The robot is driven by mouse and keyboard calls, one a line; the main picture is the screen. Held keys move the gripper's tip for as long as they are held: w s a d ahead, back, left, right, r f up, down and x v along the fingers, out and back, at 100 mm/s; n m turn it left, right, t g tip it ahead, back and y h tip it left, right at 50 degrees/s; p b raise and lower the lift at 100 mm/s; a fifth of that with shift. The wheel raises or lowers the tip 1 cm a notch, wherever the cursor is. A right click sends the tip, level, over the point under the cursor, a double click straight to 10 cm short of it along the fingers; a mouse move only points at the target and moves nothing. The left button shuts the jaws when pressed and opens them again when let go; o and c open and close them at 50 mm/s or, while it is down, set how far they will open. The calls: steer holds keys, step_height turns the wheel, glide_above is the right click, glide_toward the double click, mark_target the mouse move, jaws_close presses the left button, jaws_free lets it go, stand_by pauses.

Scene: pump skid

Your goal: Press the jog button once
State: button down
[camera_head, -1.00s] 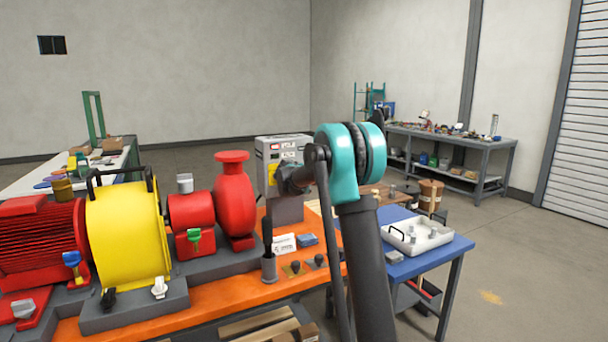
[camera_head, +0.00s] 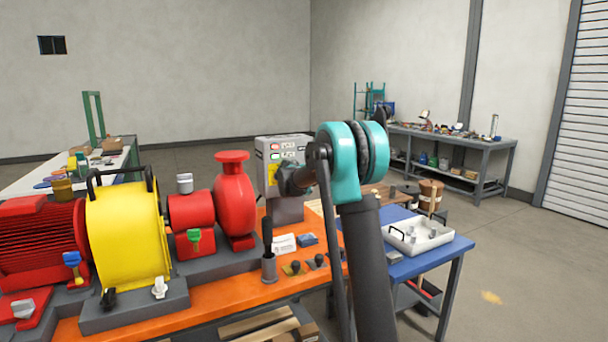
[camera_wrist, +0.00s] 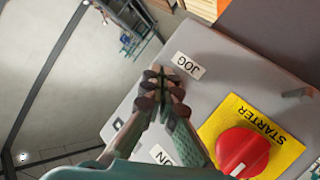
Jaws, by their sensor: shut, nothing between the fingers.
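The grey control box (camera_head: 283,150) stands at the back of the orange bench, with a red and a green spot on its face. In the wrist view its panel (camera_wrist: 215,85) carries a white JOG label (camera_wrist: 188,65). My gripper (camera_wrist: 168,82) is shut and empty, its fingertips together over the panel beside that label. The jog button itself cannot be made out; the fingers may cover it. Whether the tips touch the panel I cannot tell. In the head view my wrist is in front of the box and the fingertips are not clear.
A red rotary knob (camera_wrist: 243,150) on a yellow STARTER plate (camera_wrist: 255,128) is close to my fingers. Another white label (camera_wrist: 162,155) is partly hidden behind them. The red pump (camera_head: 234,200) and yellow guard (camera_head: 125,235) stand left. A white tray (camera_head: 418,236) sits on the blue table.

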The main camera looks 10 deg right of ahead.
steer(key=shift+s+d, duration=0.1)
steer(key=shift+s, duration=0.15)
steer(key=shift+s, duration=0.1)
steer(key=shift+s+d, duration=0.25)
steer(key=shift+s, duration=0.5)
steer(key=shift+s+d, duration=0.25)
steer(key=shift+s, duration=0.55)
steer(key=shift+s+d, duration=0.25)
steer(key=shift+s, duration=0.5)
steer(key=s+d+f+m+g, duration=0.1)
steer(key=s+d+f+g, duration=0.15)
steer(key=s, duration=0.45)
steer(key=s+d+f+g, duration=0.1)
steer(key=s+f, duration=0.3)
steer(key=s, duration=0.3)
steer(key=s+a+f+g+y, duration=0.1)
steer(key=s+f, duration=0.5)
steer(key=s, duration=0.7)
steer(key=s+a+f+g+y, duration=0.2)
steer(key=s+f, duration=0.5)
steer(key=s, duration=0.6)
steer(key=s+a+f+g+y, duration=0.2)
steer(key=s+f, duration=0.5)
steer(key=s, duration=0.6)
steer(key=shift+s+a+f+n+y, duration=0.15)
steer(key=shift+s+a+n+y, duration=0.2)
steer(key=shift+a+y, duration=0.3)
steer(key=shift+g, duration=0.25)
